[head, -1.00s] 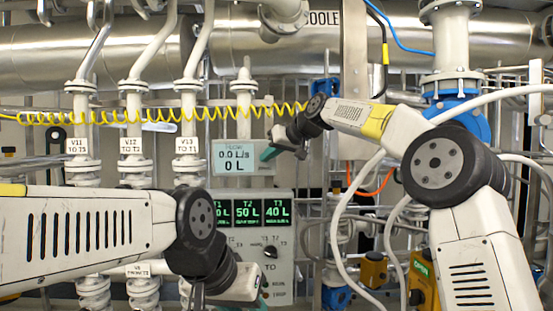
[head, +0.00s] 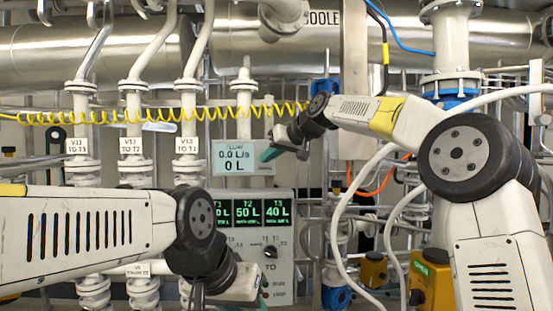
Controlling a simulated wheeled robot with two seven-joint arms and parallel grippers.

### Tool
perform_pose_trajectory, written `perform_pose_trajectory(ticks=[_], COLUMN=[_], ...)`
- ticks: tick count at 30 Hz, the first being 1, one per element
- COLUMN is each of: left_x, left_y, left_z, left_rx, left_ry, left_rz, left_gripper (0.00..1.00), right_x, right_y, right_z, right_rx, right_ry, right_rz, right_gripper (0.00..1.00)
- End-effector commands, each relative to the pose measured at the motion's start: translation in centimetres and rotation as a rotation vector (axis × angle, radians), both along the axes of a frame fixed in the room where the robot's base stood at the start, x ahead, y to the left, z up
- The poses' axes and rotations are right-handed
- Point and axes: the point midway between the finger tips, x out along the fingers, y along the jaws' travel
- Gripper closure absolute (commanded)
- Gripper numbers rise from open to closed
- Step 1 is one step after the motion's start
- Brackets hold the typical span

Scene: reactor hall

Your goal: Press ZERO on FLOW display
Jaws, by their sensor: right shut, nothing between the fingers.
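The FLOW display (head: 233,157) is a small pale panel in the middle of the head view, reading 0.0 L/s and 0 L. My right gripper (head: 266,155) is shut and empty, its teal fingertips at the display's right edge. They overlap the panel's right side in the picture, where a ZERO button cannot be made out. I cannot tell whether the tips touch the panel.
Below the display, a tank panel (head: 262,232) shows T2 50 L and T3 40 L, with a selector knob. My left arm partly hides it. Labelled valve pipes (head: 132,120) stand left. A coiled yellow hose (head: 150,112) runs above. White hoses and yellow boxes (head: 374,269) are at right.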

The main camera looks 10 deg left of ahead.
Motion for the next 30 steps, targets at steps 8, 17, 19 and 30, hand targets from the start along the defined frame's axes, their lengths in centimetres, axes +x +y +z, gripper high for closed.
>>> perform_pose_trajectory(ticks=[8, 17, 19, 30], left_x=[0.0, 0.0, 0.0, 0.0], left_y=[0.0, 0.0, 0.0, 0.0], left_z=[0.0, 0.0, 0.0, 0.0], left_rx=[0.0, 0.0, 0.0, 0.0], left_ry=[0.0, 0.0, 0.0, 0.0], left_rz=[0.0, 0.0, 0.0, 0.0], left_gripper=[0.64, 0.64, 0.64, 0.64], right_x=[-2.8, -4.3, -4.3, -7.0], right_y=[-0.9, -1.3, -1.3, -4.2], right_z=[0.1, 0.0, 0.0, -1.6], right_rx=[-0.001, -0.001, -0.001, -0.08], right_ry=[-0.003, -0.001, -0.001, 0.019], right_rz=[-0.001, 0.0, 0.0, -0.05], right_gripper=[1.0, 1.0, 1.0, 1.0])
